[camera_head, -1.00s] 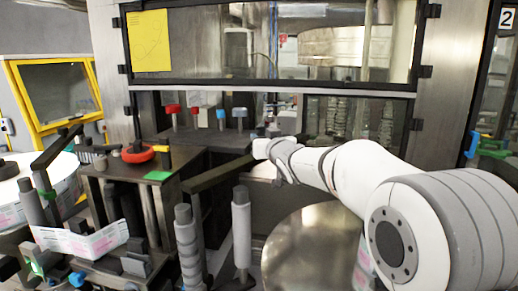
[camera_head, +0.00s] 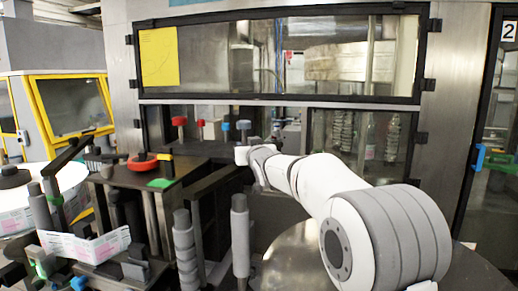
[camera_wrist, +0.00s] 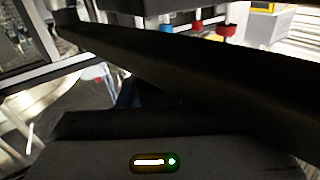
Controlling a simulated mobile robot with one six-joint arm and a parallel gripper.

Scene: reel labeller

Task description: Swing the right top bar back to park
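The right top bar (camera_head: 215,182) is a long dark arm reaching from the dark labeller frame toward the back right in the head view. Its far end lies beside and just below my gripper (camera_head: 243,155). In the wrist view the dark bar (camera_wrist: 190,65) crosses diagonally, close in front of my gripper's dark body (camera_wrist: 155,140). My fingers are not distinguishable in either view, so I cannot tell whether they are open or touch the bar.
Two grey rollers (camera_head: 240,235) stand upright in front of the bar. A red disc (camera_head: 143,163) sits on the dark platform to the left. A round metal table (camera_head: 295,262) lies below my arm. The framed glass enclosure (camera_head: 280,55) stands behind.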

